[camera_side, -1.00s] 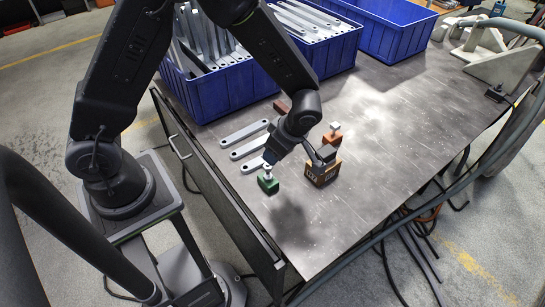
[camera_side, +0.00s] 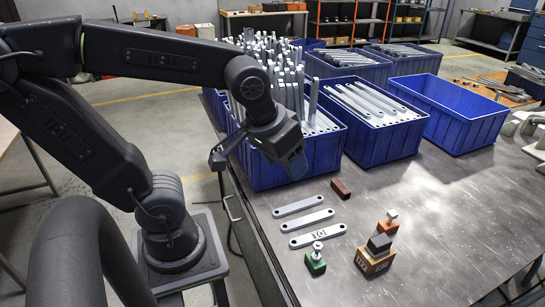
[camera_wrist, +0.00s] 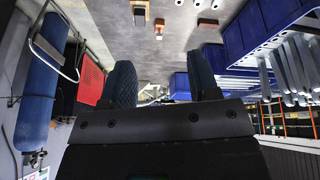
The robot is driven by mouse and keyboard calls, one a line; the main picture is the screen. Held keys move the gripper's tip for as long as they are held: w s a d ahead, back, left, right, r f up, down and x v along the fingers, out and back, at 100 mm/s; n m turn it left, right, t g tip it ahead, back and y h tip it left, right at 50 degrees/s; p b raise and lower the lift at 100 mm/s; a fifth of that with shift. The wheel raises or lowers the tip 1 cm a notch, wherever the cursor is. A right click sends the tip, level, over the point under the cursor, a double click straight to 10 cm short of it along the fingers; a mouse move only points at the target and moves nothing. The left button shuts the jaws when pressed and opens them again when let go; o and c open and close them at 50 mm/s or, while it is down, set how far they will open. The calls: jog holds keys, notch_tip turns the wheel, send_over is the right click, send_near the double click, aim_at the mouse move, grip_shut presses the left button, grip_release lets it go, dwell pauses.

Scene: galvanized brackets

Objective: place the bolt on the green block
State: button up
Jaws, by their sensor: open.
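In the side view, a green block (camera_side: 315,265) sits near the front edge of the metal table. A silver bolt (camera_side: 317,247) stands upright on top of it, head up. A second, similar bolt (camera_side: 392,214) stands on an orange block (camera_side: 388,227) to the right and farther back. My gripper (camera_side: 294,166) is raised in front of the blue bins, up and to the left of the green block and well apart from it. In the wrist view, my gripper (camera_wrist: 163,78) shows two fingers spread with nothing between them.
A brown box (camera_side: 373,263) with a dark block (camera_side: 379,243) on it stands right of the green block. Several flat brackets (camera_side: 311,220) and a brown-red block (camera_side: 341,188) lie behind.

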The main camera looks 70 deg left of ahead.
jog(key=s+m, duration=0.1)
jog(key=s+r+m+t, duration=0.1)
jog(key=m, duration=0.1)
jog(key=shift+s+r, duration=0.1)
jog(key=shift+s, duration=0.2)
dwell(1.1)
